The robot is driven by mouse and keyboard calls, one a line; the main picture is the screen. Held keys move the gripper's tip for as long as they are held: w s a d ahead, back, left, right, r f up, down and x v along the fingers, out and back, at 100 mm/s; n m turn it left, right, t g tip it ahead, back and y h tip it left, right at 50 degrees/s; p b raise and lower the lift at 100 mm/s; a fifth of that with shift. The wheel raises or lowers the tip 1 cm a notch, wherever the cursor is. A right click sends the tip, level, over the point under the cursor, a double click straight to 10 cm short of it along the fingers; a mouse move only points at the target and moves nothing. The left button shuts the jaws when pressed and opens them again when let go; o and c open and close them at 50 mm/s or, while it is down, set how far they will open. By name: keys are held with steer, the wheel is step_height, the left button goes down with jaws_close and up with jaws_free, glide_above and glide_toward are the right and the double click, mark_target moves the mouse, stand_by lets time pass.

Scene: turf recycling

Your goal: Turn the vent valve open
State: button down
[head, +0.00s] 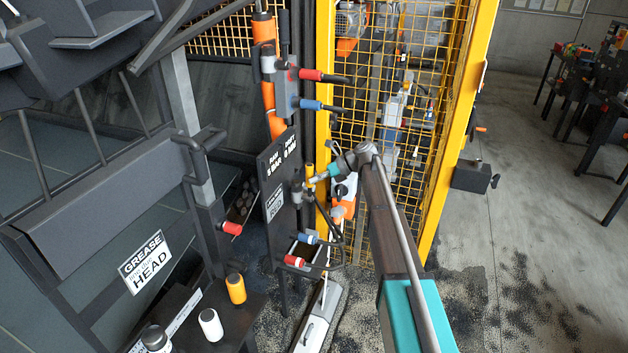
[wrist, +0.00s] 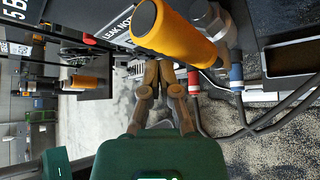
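The vent valve has an orange-yellow cylindrical handle (wrist: 178,34) on a grey metal body (wrist: 212,18), at the top of the wrist view. In the head view the small yellow handle (head: 310,170) stands upright near the grey fitting on the dark panel. My gripper (wrist: 158,66) has its brown fingers drawn close together, with nothing visible between them. The fingertips are just below the handle in the wrist view and partly hidden by it; I cannot tell whether they touch. In the head view my gripper (head: 328,174) is beside the valve, on its right.
A dark labelled panel (head: 279,165) carries the valve. Red and blue hose couplings (head: 292,261) sit low on it, with black hoses hanging close by. A yellow mesh fence (head: 440,130) stands behind my arm. Orange and white bottles (head: 211,324) stand at lower left. Floor is free at right.

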steer(key=d, duration=0.9)
steer(key=shift+s, duration=0.4)
steer(key=s+d+f+n+h, duration=0.2)
steer(key=s+f+n+h, duration=0.1)
steer(key=s+n, duration=0.5)
steer(key=s+d+f+n+h, duration=0.2)
steer(key=s+n+h, duration=0.3)
steer(key=s+n, duration=0.4)
steer(key=s+d+f+n+h, duration=0.1)
steer(key=s+f+n+h, duration=0.3)
steer(key=s+n, duration=0.5)
steer(key=shift+s+d+f, duration=0.35)
steer(key=shift+s+d, duration=0.05)
steer(key=shift+s, duration=3.6)
